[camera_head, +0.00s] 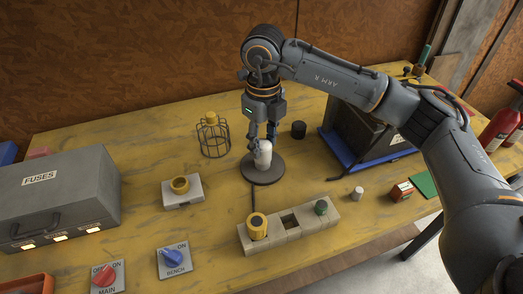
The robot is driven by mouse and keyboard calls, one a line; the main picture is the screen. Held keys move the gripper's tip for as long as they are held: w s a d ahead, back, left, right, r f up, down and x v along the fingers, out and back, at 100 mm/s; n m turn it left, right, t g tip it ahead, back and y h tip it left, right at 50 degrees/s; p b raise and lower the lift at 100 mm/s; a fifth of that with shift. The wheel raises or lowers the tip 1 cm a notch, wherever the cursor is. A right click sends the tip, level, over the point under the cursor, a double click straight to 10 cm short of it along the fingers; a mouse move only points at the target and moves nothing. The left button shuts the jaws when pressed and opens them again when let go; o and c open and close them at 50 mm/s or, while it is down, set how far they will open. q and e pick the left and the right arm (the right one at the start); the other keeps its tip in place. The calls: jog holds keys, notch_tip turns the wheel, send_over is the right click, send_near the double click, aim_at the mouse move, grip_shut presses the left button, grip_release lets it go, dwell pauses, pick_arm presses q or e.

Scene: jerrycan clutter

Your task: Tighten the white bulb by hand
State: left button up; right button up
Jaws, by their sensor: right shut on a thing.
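The white bulb (263,154) stands upright over a round dark base (263,170) near the middle of the table. My right gripper (263,140) reaches down from above and is shut on the bulb's upper part. The socket under the bulb is hidden by the bulb, so I cannot tell how deep it sits. A dark cable runs from the base toward the front. My left gripper is not in view.
A wire cage (213,137) stands left of the bulb, and a black cylinder (298,130) right of it. A block with sockets (290,224) lies in front. A grey FUSES box (62,197) fills the left. A blue tray (345,155) is at the right.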

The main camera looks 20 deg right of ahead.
jog(key=m, duration=0.3)
jog(key=shift+m, duration=0.3)
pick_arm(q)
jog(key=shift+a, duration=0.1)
pick_arm(e)
jog(key=shift+m, duration=0.7)
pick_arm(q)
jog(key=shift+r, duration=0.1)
pick_arm(e)
jog(key=shift+m, duration=1.2)
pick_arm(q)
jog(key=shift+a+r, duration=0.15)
pick_arm(e)
jog(key=shift+m, duration=1.3)
pick_arm(q)
jog(key=shift+p, duration=0.3)
pick_arm(e)
jog(key=shift+m, duration=0.6)
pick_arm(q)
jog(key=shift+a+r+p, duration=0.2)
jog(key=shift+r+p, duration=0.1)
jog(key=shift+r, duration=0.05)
pick_arm(e)
jog(key=m, duration=0.3)
jog(key=shift+a+m, duration=0.1)
jog(key=shift+m, duration=0.3)
